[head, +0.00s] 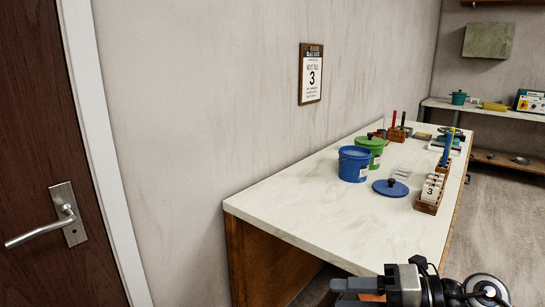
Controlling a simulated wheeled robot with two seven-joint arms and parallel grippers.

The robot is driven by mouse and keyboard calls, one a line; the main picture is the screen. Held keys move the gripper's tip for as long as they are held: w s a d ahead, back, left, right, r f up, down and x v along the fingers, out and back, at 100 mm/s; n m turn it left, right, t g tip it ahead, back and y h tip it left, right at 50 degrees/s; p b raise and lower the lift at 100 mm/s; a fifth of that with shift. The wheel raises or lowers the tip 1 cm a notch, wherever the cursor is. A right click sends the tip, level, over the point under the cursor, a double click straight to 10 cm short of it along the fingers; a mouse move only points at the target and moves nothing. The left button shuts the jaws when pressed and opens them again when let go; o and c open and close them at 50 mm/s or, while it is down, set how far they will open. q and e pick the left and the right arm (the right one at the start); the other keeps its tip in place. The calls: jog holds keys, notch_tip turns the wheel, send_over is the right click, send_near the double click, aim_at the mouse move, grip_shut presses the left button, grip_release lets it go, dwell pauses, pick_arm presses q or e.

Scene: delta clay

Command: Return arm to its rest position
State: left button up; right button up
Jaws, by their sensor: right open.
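My right gripper (358,291) shows at the bottom of the head view, low in front of the near edge of the white worktable (300,212). Its fingers point left and it is open, with nothing seen between the fingers. It is apart from the things on the table. My right arm runs off to the lower right. My left gripper is out of the picture.
The near-left tabletop is clear. A door (45,130) is at left.

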jog(key=s+f+m+t+h, duration=0.2)
jog(key=s+f+m+h, duration=0.3)
jog(key=f+m, duration=0.5)
jog(key=s+f+m+t+h, duration=0.3)
jog(key=s+f+m+h, duration=0.3)
jog(key=m, duration=1.6)
jog(key=s+f, duration=0.3)
jog(key=f, duration=0.2)
jog(key=shift+d+f+t, duration=0.3)
jog(key=shift+d, duration=0.05)
